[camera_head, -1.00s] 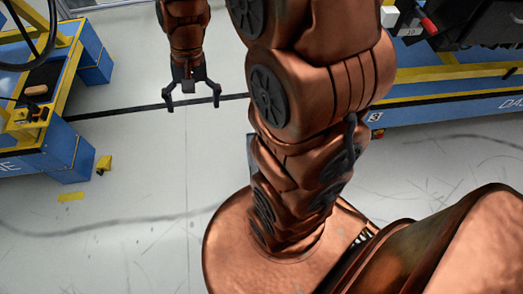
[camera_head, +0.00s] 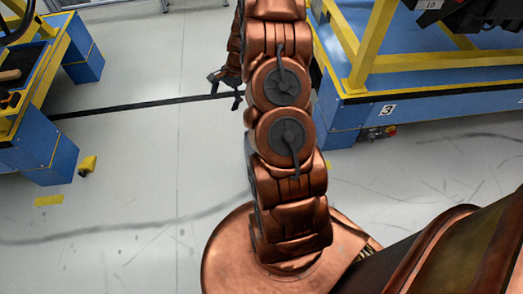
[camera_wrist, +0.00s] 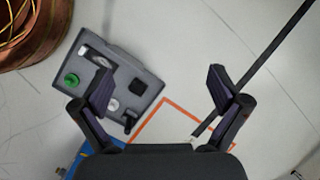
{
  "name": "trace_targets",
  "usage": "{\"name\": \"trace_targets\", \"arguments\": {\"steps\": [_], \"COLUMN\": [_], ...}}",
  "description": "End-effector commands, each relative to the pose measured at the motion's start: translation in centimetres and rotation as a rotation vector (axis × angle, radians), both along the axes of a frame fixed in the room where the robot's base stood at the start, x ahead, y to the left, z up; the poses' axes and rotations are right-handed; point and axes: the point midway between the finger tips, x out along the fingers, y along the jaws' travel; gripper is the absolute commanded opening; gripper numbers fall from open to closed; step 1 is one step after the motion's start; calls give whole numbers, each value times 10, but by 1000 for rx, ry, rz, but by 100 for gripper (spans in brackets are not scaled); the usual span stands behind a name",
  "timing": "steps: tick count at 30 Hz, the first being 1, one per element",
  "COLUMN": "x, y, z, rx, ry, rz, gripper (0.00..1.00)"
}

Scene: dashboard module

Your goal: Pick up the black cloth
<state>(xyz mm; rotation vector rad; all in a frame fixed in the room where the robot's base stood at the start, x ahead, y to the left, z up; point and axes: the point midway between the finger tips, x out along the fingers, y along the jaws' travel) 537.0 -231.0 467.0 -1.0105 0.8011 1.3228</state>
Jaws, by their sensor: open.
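My gripper (camera_head: 225,90) hangs over the open floor in the head view, partly behind my arm. In the wrist view its two fingers (camera_wrist: 160,88) are spread wide, with nothing between them. I cannot make out a black cloth for certain. A small dark square piece (camera_wrist: 137,86) lies on a grey tray in the wrist view, but it is too small to tell if it is cloth. The grey tray (camera_wrist: 151,97) is below and partly behind the left finger.
The grey tray also holds a green round part (camera_wrist: 71,80) and several other small parts. A blue and yellow workbench (camera_head: 50,150) stands at left, another (camera_head: 350,120) at right. An orange floor outline (camera_wrist: 180,105) lies beside the tray.

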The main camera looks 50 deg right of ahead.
Motion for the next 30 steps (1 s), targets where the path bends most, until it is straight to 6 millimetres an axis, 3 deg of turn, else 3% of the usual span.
{"name": "trace_targets", "arguments": {"steps": [1,8,12,18,22,30], "x": [0,-6,-20,-43,-55,-59], "y": [-14,-75,-109,-149,-164,-170], "z": [-34,-141,-209,-287,-318,-343], "rx": [7,22,34,40,41,39], "ry": [11,47,77,108,122,127], "rz": [-50,-277,-416,-581,-647,-685], "gripper": [98,98,98,98,98,98]}}
